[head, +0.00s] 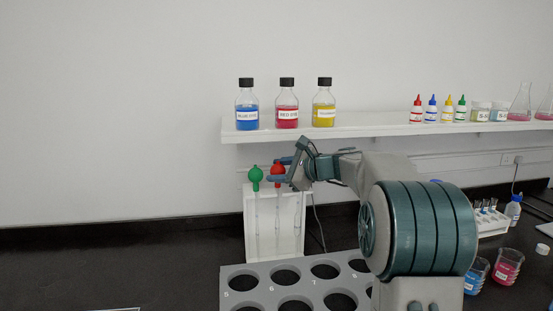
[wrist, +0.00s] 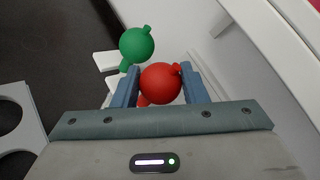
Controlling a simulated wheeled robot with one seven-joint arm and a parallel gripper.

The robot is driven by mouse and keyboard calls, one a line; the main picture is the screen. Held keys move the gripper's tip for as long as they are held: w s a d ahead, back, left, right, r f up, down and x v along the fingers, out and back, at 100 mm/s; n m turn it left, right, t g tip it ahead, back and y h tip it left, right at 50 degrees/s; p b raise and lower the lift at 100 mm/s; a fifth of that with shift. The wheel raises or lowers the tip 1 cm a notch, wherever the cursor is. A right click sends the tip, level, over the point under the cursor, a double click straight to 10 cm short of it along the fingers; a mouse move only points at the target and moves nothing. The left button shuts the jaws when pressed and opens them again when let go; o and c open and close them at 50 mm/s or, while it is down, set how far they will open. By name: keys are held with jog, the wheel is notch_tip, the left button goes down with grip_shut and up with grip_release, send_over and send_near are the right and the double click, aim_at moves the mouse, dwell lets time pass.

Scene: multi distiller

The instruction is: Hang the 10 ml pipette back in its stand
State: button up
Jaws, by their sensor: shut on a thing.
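A white pipette stand (head: 295,225) stands at the back of the black bench. A pipette with a green bulb (head: 255,174) hangs at its left side. A pipette with a red bulb (head: 277,169) is to its right, its tube upright in front of the stand. My gripper (head: 280,171) is shut on the red-bulb pipette, with blue fingers on either side of the bulb. In the wrist view the red bulb (wrist: 160,84) sits between the fingers, with the green bulb (wrist: 137,46) beyond. I cannot tell whether the red-bulb pipette rests in its holder. No volume marking is readable.
A grey rack with numbered round holes (head: 255,280) lies before the stand. A white shelf (head: 380,128) with blue, red and yellow bottles runs above. Beakers of blue (head: 474,275) and pink liquid (head: 507,266) stand at right. The bench left of the stand is clear.

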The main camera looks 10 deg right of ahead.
jog(key=shift+w+r+p, duration=0.35)
jog(key=shift+w+p, duration=0.35)
jog(key=shift+p, duration=0.15)
jog(key=shift+w+d+f+b, duration=0.15)
jog(key=shift+f+b, duration=0.4)
jog(key=shift+f, duration=0.15)
jog(key=shift+r, duration=0.15)
jog(key=shift+f+b, duration=0.3)
jog(key=shift+f, duration=0.1)
jog(key=o, duration=0.6)
jog(key=shift+o, duration=0.2)
jog(key=shift+r+p, duration=0.5)
jog(key=shift+r, duration=0.05)
jog(key=b+v, duration=0.1)
jog(key=v, duration=1.1)
jog(key=shift+b, duration=0.35)
